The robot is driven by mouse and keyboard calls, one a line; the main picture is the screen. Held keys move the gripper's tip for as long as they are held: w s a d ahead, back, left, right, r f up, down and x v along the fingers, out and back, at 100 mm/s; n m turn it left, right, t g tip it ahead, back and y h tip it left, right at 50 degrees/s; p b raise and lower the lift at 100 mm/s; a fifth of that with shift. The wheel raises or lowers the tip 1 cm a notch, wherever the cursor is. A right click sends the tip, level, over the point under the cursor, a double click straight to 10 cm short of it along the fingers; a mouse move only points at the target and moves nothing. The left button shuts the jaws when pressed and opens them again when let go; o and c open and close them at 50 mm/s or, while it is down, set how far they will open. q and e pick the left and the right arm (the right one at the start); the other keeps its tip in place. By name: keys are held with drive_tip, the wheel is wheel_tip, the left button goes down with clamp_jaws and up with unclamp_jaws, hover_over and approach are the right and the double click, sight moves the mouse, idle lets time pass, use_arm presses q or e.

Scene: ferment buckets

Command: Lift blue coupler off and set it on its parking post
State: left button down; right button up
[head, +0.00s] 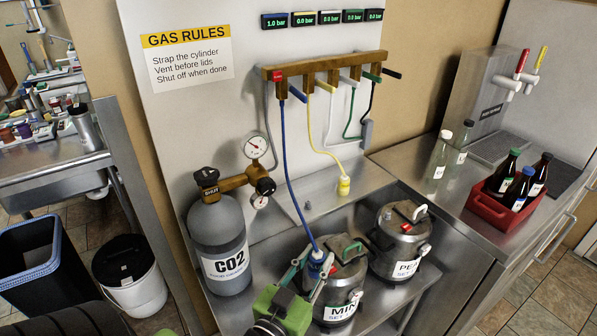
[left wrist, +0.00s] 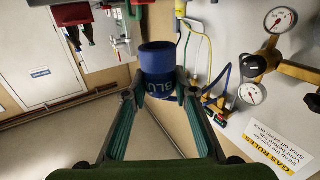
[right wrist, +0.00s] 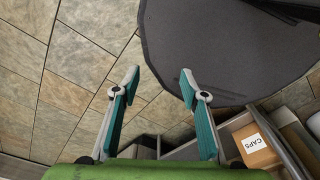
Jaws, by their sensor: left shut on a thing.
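The blue coupler (head: 317,257) hangs at the end of the blue hose (head: 289,172). My left gripper (head: 316,266) is shut on it, with one finger on each side. In the left wrist view the blue coupler (left wrist: 158,62) sits between the fingertips, its lettering partly visible. It is at the left edge of the lid of the left keg (head: 347,274); I cannot tell whether they touch. A small bare post (head: 308,206) stands on the steel ledge behind the kegs. My right gripper (right wrist: 160,88) is open and empty above the floor, outside the head view.
The yellow coupler (head: 344,186) stands on the ledge right of the bare post. The CO2 cylinder (head: 219,240) with gauges stands left of the kegs. The right keg (head: 400,240) is close by. A red bottle crate (head: 495,208) is at right.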

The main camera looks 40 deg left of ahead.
use_arm(q)
drive_tip(key=w+a+n+g+y, duration=0.1)
drive_tip(key=w+a+n+y, duration=0.25)
drive_tip(key=w+a, duration=1)
use_arm(e)
drive_tip(key=w+d, duration=0.1)
drive_tip(key=d, duration=0.4)
use_arm(q)
drive_tip(key=y, duration=0.2)
hover_over(307, 203)
drive_tip(key=shift+d+r+g+b, duration=0.1)
drive_tip(key=shift+r+g+b, duration=0.2)
drive_tip(key=shift+r+b, duration=0.1)
wheel_tip(307, 203, down, 3)
drive_tip(key=b, duration=0.2)
drive_tip(key=shift+r+b, duration=0.1)
drive_tip(key=shift+b, duration=0.2)
drive_tip(key=shift+f, duration=0.3)
use_arm(e)
drive_tip(key=f, duration=0.1)
drive_tip(key=a+f, duration=0.1)
drive_tip(key=f, duration=0.1)
drive_tip(key=shift+s+a+f, duration=0.15)
drive_tip(key=shift+a+f, duration=0.2)
drive_tip(key=shift+a, duration=0.05)
drive_tip(key=shift+a+r, duration=0.2)
drive_tip(key=shift+a, duration=0.05)
use_arm(q)
drive_tip(key=shift+f, duration=0.1)
